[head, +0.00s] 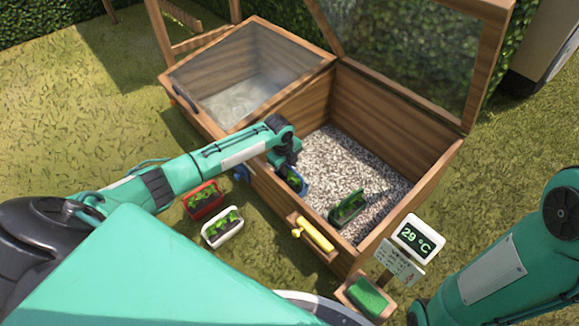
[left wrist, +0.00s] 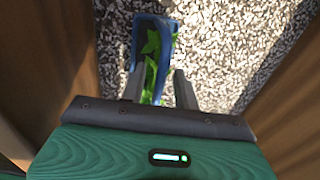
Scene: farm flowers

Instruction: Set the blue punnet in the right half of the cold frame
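The blue punnet (head: 296,183), with green leaves in it, is in the right half of the cold frame (head: 400,107), near its front wall. My left gripper (head: 284,166) reaches over that wall. In the left wrist view the blue punnet (left wrist: 172,40) extends between the two fingers of my left gripper (left wrist: 161,76). The fingers are apart with the punnet between them; whether both press on it is unclear. Whether the punnet rests on the gravel cannot be told. My right arm shows at the right, but its gripper is out of view.
A dark green punnet (head: 348,207) stands on the gravel (head: 335,160) to the right. The left half's glass lid (head: 250,75) is down; the right lid is up. A red punnet (head: 203,200) and a white punnet (head: 222,228) are on the grass. A 29 °C display (head: 418,238) stands at the front corner.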

